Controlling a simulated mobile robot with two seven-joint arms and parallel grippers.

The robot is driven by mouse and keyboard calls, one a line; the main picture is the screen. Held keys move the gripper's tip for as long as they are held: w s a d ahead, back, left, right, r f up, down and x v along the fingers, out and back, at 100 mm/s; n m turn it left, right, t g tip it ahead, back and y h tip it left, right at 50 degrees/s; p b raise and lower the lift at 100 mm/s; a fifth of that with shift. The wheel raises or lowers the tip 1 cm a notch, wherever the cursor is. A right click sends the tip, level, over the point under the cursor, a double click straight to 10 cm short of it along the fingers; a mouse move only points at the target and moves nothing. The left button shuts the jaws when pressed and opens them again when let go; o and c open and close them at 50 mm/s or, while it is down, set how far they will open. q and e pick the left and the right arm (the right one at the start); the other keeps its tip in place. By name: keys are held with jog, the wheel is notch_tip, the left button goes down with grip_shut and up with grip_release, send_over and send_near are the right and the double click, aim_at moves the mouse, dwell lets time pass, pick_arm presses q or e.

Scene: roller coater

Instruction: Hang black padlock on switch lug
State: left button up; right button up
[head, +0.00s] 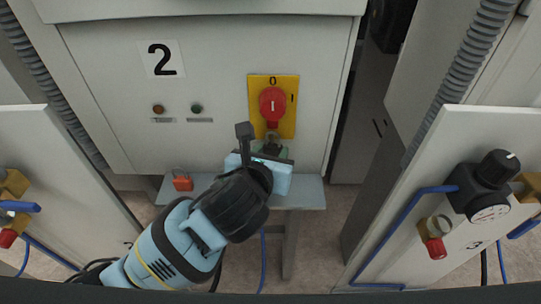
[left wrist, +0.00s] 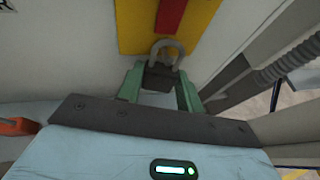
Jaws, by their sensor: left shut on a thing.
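The black padlock (head: 271,147) is upright between the green fingers of my left gripper (head: 271,154), just below the switch. In the left wrist view the padlock (left wrist: 161,77) has its grey shackle upward, and my left gripper (left wrist: 160,88) is shut on its dark body. The switch has a red handle (head: 273,104) on a yellow plate (head: 288,84); the plate (left wrist: 204,22) also shows in the left wrist view. The shackle overlaps the plate's lower part. The lug is not clear, and I cannot tell whether the shackle touches it. My right gripper is out of view.
A red padlock (head: 182,184) lies on the narrow grey shelf (head: 308,194) below the panel. The cabinet marked 2 (head: 100,95) carries two small round lamps or buttons. An open door with a gauge and black knob (head: 497,168) stands at the right.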

pick_arm(q)
jog(key=shift+w+f, duration=0.25)
jog(key=shift+w, duration=0.1)
jog(key=shift+f, duration=0.15)
jog(key=shift+a+f, duration=0.1)
jog(key=shift+f, duration=0.15)
jog(key=o, duration=1.1)
jog(key=shift+w, duration=0.1)
jog(key=v, duration=0.8)
jog(key=shift+d+r, duration=0.2)
jog(key=shift+d, duration=0.1)
